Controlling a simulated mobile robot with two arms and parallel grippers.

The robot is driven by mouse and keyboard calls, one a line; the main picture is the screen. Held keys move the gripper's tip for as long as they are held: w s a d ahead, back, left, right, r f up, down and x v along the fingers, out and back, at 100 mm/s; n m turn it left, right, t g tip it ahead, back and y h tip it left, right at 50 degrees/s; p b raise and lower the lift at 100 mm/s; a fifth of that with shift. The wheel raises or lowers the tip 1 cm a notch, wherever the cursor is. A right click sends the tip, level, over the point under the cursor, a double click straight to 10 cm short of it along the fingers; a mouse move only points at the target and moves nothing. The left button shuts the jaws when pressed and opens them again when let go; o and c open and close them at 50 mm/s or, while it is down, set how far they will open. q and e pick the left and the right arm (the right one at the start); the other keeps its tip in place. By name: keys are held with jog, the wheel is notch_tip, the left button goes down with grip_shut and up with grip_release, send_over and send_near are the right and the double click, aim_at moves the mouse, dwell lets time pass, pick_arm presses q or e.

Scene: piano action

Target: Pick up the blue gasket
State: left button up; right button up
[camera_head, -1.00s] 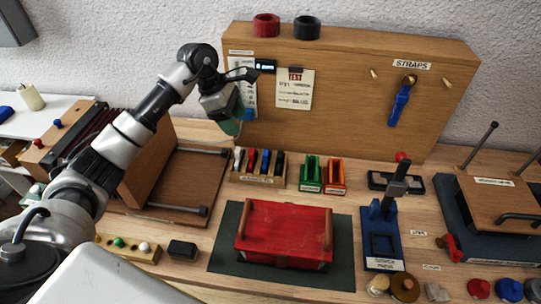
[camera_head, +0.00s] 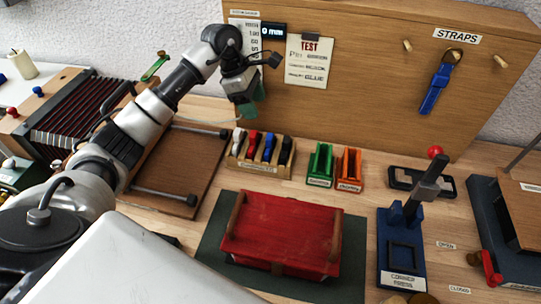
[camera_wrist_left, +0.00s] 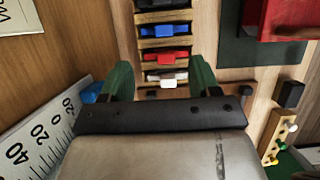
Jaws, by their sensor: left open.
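A blue piece (camera_head: 268,148), apparently the blue gasket, stands in a wooden rack (camera_head: 258,168) between a red piece (camera_head: 252,144) and a black piece (camera_head: 285,150). In the left wrist view the blue gasket (camera_wrist_left: 164,31) lies across its slot, above the red and white pieces. My left gripper (camera_head: 248,107) has green fingers and is open and empty, above and behind the rack, near the upright board. In the left wrist view the left gripper (camera_wrist_left: 162,78) has its fingers apart on either side of the white piece (camera_wrist_left: 167,78). My right gripper is out of view.
The upright wooden board (camera_head: 380,90) stands close behind the gripper. Green (camera_head: 320,165) and orange (camera_head: 348,168) holders stand right of the rack. A red box (camera_head: 282,235) on a dark mat lies in front. A blue press (camera_head: 403,240) stands to the right.

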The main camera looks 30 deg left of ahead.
aim_at(269, 136)
pick_arm(q)
jog(key=shift+d+f, duration=0.1)
jog(key=shift+f, duration=0.4)
jog(key=p+x, duration=0.1)
jog(key=x, duration=0.4)
jog(key=shift+d, duration=0.1)
jog(key=p+x, duration=0.2)
jog(key=x, duration=0.2)
jog(key=shift+s+d, duration=0.15)
jog(key=shift+s, duration=0.1)
jog(key=shift+w+d+f, duration=0.1)
jog(key=shift+d+f, duration=0.05)
jog(key=shift+f, duration=0.45)
grip_shut()
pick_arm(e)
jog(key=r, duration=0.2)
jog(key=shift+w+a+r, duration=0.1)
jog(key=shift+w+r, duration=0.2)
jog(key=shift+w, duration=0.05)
